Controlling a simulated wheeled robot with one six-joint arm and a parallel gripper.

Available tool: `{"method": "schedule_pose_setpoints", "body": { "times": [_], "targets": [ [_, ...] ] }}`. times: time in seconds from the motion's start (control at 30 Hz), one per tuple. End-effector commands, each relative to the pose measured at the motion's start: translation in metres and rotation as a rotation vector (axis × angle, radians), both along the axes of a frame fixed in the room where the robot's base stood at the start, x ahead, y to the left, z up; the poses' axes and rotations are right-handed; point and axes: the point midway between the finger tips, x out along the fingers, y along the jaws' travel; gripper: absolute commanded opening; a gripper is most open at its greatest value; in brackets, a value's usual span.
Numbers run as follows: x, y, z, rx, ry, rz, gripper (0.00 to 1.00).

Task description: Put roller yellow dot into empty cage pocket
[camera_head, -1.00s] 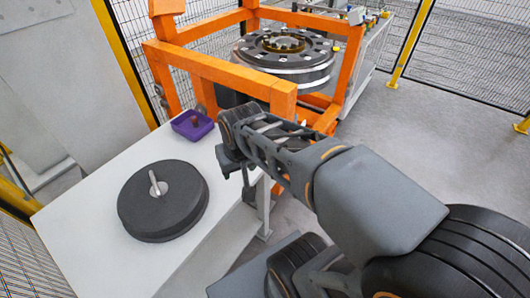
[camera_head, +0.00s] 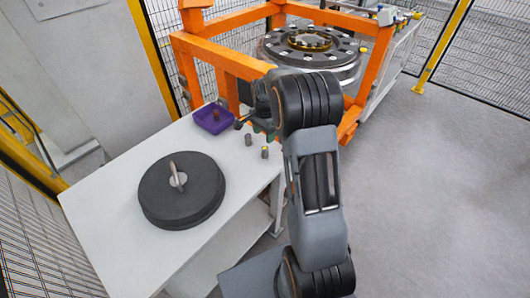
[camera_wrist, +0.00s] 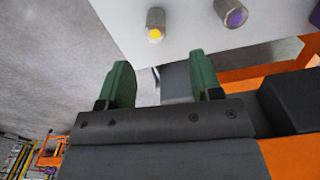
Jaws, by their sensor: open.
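The roller with a yellow dot (camera_head: 265,153) stands upright on the white table near its right edge. In the wrist view its yellow-marked end (camera_wrist: 155,33) faces the camera, just beyond my fingertips. A second roller (camera_head: 248,141) stands beside it, with a purple dot in the wrist view (camera_wrist: 236,18). My gripper (camera_wrist: 162,78) is open, its two green fingers apart with nothing between them. In the head view my arm partly hides the gripper, near the rollers. The wheel assembly (camera_head: 335,70) with the ring-shaped cage sits in the orange gantry; its empty pocket is too small to make out.
A purple tray (camera_head: 202,122) with a small brown item is on the white table (camera_head: 110,190). A dark round disc (camera_head: 185,205) with a grey handle lies nearer. The orange gantry frame (camera_head: 220,65) stands behind the table. Floor on the right is clear.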

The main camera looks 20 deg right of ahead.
Motion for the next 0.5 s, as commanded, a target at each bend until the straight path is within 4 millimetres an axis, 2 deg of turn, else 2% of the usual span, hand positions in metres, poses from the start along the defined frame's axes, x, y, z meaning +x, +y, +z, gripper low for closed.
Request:
{"method": "schedule_pose_setpoints", "body": {
  "times": [0.1,0.2,0.5],
  "targets": [
    [-0.001,0.000,-0.020,0.001,0.003,0.002,0.59],
    [-0.001,0.000,-0.033,0.000,0.002,0.002,0.59],
    [-0.002,0.000,-0.051,0.000,0.001,0.003,0.59]
  ]
}}
